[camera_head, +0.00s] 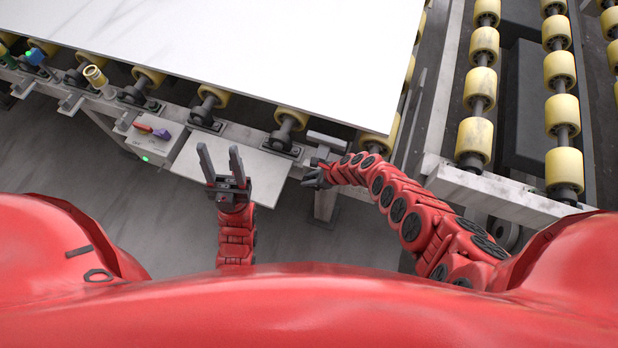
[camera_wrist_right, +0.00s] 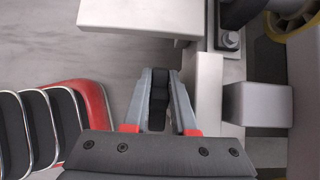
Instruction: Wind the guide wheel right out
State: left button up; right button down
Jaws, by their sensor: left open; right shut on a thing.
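My right gripper (camera_head: 313,174) is at the conveyor's near edge, beside a grey bracket (camera_head: 328,140). In the right wrist view its fingers (camera_wrist_right: 157,80) are closed on a dark, narrow thing (camera_wrist_right: 158,98), mostly hidden between them. A pale block (camera_wrist_right: 207,90) is just right of the fingers. My left gripper (camera_head: 220,150) is open and empty, pointing at the conveyor edge.
A large white slab (camera_head: 290,50) lies on yellow rollers. A control box (camera_head: 152,138) with a red switch and green light is on the rail at left. A second roller conveyor (camera_head: 480,110) stands to the right. Grey floor (camera_head: 60,150) is clear at left.

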jog(key=shift+a+f+h, duration=0.1)
jog(key=shift+h, duration=0.2)
jog(key=shift+w+a+g+h+b, duration=0.1)
jog(key=shift+g+h+b, duration=0.2)
jog(key=shift+h+b, duration=0.2)
dwell(0.4)
jog(key=shift+f+b, duration=0.2)
jog(key=shift+b, duration=0.1)
jog(key=shift+h, duration=0.3)
jog(key=h+b, duration=0.1)
jog(key=b, duration=0.2)
jog(key=h+b, duration=0.1)
jog(key=b, duration=0.2)
jog(key=shift+a+f+g, duration=0.35)
jog(key=shift+a+g, duration=0.05)
jog(key=shift+h+b, duration=0.5)
jog(key=shift+b, duration=0.2)
jog(key=shift+r+g+h, duration=0.1)
jog(key=shift+g+h, duration=0.2)
jog(key=shift+h, duration=0.5)
